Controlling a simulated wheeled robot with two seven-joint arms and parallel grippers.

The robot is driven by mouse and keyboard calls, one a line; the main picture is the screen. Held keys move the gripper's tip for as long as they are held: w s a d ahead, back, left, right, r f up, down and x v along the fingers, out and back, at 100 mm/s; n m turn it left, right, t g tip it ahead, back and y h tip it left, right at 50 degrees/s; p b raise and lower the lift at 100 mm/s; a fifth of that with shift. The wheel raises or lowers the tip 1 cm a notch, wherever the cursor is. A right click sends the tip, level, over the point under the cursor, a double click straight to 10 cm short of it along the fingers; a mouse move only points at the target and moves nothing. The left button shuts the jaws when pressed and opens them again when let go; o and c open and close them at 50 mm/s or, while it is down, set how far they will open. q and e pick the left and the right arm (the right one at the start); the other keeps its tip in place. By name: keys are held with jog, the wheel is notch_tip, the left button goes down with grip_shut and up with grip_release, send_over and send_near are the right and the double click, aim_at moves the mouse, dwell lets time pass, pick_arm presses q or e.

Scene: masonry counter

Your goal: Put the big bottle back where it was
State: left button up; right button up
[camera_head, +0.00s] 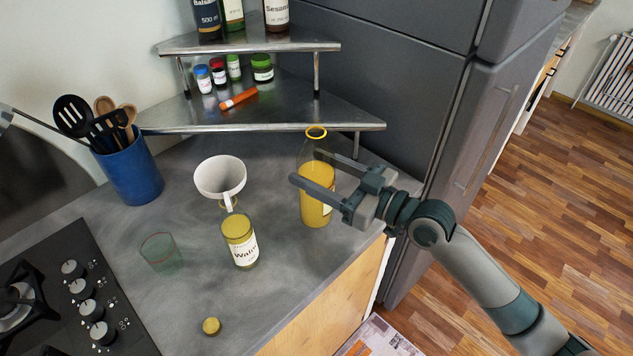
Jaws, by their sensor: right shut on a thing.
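The big bottle (316,205) is clear glass with yellow oil in its lower part and a yellow ring at its open mouth. It stands upright at the right side of the counter, on it or just above it; I cannot tell which. My right gripper (307,168) comes in from the right and is shut on the big bottle, one finger on each side of its upper body. A smaller bottle (239,238) with yellow oil and a "Walnut"-like label stands left of it, nearer the front. A white funnel (220,178) sits at its mouth. My left gripper is not in view.
A two-tier metal corner shelf (285,125) holds small jars, an orange tube and tall bottles above. A blue utensil crock (130,172), a green glass (160,252), a yellow cap (211,326) and a hob (70,300) share the counter. The fridge (400,90) stands behind right.

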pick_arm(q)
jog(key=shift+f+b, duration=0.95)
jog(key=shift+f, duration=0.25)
pick_arm(e)
jog(key=shift+f, duration=1.4)
jog(key=shift+f, duration=0.15)
jog(key=o, duration=1.7)
jog(key=shift+c, duration=0.2)
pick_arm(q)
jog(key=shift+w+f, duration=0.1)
pick_arm(e)
jog(key=shift+d, duration=0.1)
jog(key=b+v, duration=0.1)
jog(key=v, duration=0.5)
jog(key=shift+s+d+f+b, duration=0.1)
jog(key=shift+s+d+b, duration=0.15)
jog(key=shift+b, duration=0.05)
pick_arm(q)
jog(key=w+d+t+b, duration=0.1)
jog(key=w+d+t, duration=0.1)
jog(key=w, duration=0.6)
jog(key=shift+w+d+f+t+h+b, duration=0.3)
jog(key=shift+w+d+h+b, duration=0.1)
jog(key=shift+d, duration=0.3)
pick_arm(e)
send_near(332, 189)
jog(key=shift+w+a+r, duration=0.25)
jog(key=shift+w+a, duration=0.05)
jog(key=shift+a, duration=0.4)
